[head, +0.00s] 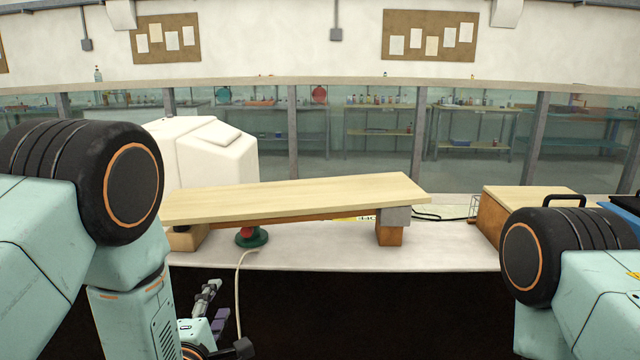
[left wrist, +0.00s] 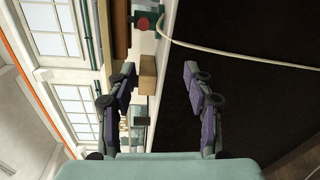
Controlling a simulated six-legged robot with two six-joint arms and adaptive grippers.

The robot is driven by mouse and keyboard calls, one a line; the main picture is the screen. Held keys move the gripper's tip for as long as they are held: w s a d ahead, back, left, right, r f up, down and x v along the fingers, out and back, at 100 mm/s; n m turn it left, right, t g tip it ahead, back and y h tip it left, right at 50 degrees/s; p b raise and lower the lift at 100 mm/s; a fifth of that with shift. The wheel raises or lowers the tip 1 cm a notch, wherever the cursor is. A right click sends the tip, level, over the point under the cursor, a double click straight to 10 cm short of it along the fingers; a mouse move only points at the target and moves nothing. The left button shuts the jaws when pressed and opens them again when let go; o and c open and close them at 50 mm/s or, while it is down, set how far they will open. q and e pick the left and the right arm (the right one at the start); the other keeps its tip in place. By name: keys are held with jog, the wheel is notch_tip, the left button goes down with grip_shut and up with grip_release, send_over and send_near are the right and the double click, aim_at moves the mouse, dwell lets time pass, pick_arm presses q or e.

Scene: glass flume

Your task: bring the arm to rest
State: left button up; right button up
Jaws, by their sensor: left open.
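My left arm comes in from the left in the head view, its big black joint high at the left edge and its lower link hanging down. My left gripper (head: 226,320) is low in front of the white bench, over the dark area. In the left wrist view my left gripper (left wrist: 159,70) has its two fingers wide apart, open, with nothing between them. My right arm shows only its black joint and teal links at the lower right of the head view. My right gripper is out of view.
A wooden board (head: 300,198) lies slightly tilted across blocks on the white bench (head: 330,256). A red and green thing (head: 251,236) with a pale cord (head: 240,280) sits under it. A white box (head: 205,152) stands behind, a wooden box (head: 505,205) to the right.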

pick_arm(q)
jog(key=s+a+f+m+g+b, duration=0.2)
jog(key=s+f+m+g, duration=0.7)
jog(key=s+f+m, duration=0.65)
jog(key=s+f+m+g+b, duration=0.1)
jog(key=s+f, duration=0.3)
jog(key=s, duration=0.4)
jog(key=s+a+f+m+g+b, duration=0.1)
jog(key=s+f+g, duration=0.3)
jog(key=s, duration=0.3)
jog(key=s+f+m+g+b, duration=0.1)
jog(key=s+f+g, duration=0.2)
jog(key=s, duration=0.5)
jog(key=shift+s+a+f+y, duration=0.15)
jog(key=shift+s+f+y, duration=0.15)
jog(key=shift+f, duration=0.4)
jog(key=shift+m, duration=0.25)
